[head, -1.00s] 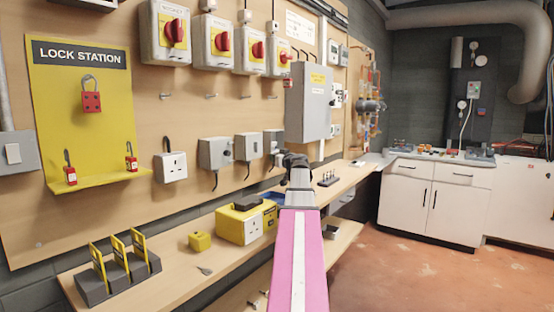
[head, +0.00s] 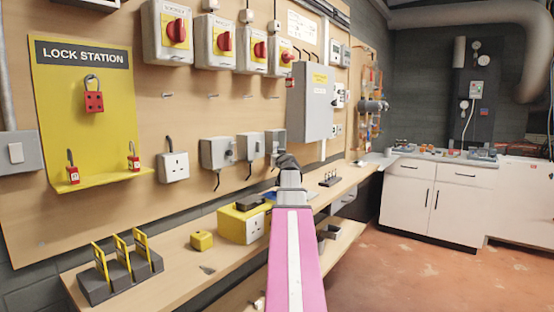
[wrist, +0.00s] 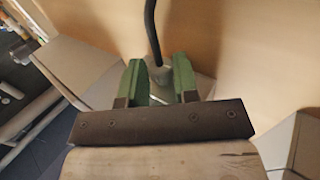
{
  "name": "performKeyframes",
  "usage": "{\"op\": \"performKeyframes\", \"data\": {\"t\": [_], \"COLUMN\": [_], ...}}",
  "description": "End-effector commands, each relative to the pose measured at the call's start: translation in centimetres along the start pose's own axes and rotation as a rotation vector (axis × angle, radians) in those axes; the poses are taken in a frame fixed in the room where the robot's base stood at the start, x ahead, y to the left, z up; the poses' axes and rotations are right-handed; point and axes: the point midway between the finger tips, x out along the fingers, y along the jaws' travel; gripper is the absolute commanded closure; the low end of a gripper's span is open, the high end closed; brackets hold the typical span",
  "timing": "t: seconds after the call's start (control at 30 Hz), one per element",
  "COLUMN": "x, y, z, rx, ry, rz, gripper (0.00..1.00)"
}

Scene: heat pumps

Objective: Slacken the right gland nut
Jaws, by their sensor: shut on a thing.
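My gripper shows in the wrist view (wrist: 160,82) with its two green fingers on either side of a grey gland nut (wrist: 159,72). It is shut on that nut. A black cable (wrist: 151,30) runs out of the gland. Part of the grey box (wrist: 202,86) that the gland belongs to shows behind the fingers. In the head view my gripper (head: 287,160) is at the underside of the right small grey box (head: 274,140). The nut itself is hidden there behind my gripper and arm.
Two more grey boxes with hanging cables, the left one (head: 217,152) and the middle one (head: 250,146), are on the board just left. A large grey cabinet (head: 311,100) hangs close on the right. The bench (head: 190,262) below holds a yellow case (head: 237,226).

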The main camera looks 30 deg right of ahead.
Motion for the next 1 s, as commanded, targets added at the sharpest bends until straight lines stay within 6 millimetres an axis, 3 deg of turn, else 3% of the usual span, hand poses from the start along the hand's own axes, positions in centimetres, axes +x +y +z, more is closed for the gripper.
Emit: {"op": "performKeyframes", "data": {"t": [0.1,0.13,0.2,0.67,1.0], "x": [0.0,0.0,0.0,-1.0,-6.6], "y": [0.0,0.0,0.0,0.0,-0.1], "z": [0.0,0.0,0.0,0.0,0.1], "rx": [0.0,0.0,0.0,0.0,0.0], "ry": [0.0,-0.001,-0.001,0.0,0.0], "rz": [0.0,0.0,-0.001,-0.001,0.0], "gripper": [0.96,0.62,0.46,0.46,0.46]}}
